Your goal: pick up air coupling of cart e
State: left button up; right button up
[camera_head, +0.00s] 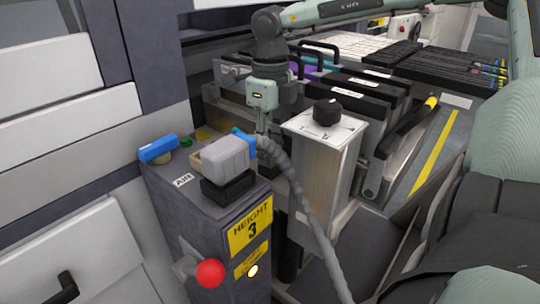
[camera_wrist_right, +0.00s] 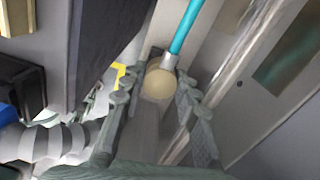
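In the wrist view, the air coupling appears to be the metal fitting with a pale rounded end (camera_wrist_right: 160,82) on a teal tube (camera_wrist_right: 184,30). It lies between the fingers of my right gripper (camera_wrist_right: 155,105), which are apart with a gap visible on each side. In the head view, my right gripper (camera_head: 263,128) points down between the grey connector housing and the metal box with the black knob. The coupling cannot be made out clearly there. No cart letter is readable. My left gripper is not in view.
A grey connector housing (camera_head: 223,157) with a ribbed grey hose (camera_head: 300,195) sits on the dark post (camera_head: 205,215) marked "HEIGHT 3". A red ball knob (camera_head: 210,273) sticks out in front. The metal box (camera_head: 318,165) with a black knob (camera_head: 327,111) stands close right of the gripper.

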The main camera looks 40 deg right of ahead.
grip_shut()
jog(key=shift+r, duration=0.6)
pick_arm(q)
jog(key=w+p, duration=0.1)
jog(key=p, duration=0.3)
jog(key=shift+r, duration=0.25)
pick_arm(e)
notch_tip(320, 180, up, 20)
jog(key=shift+f, duration=0.1)
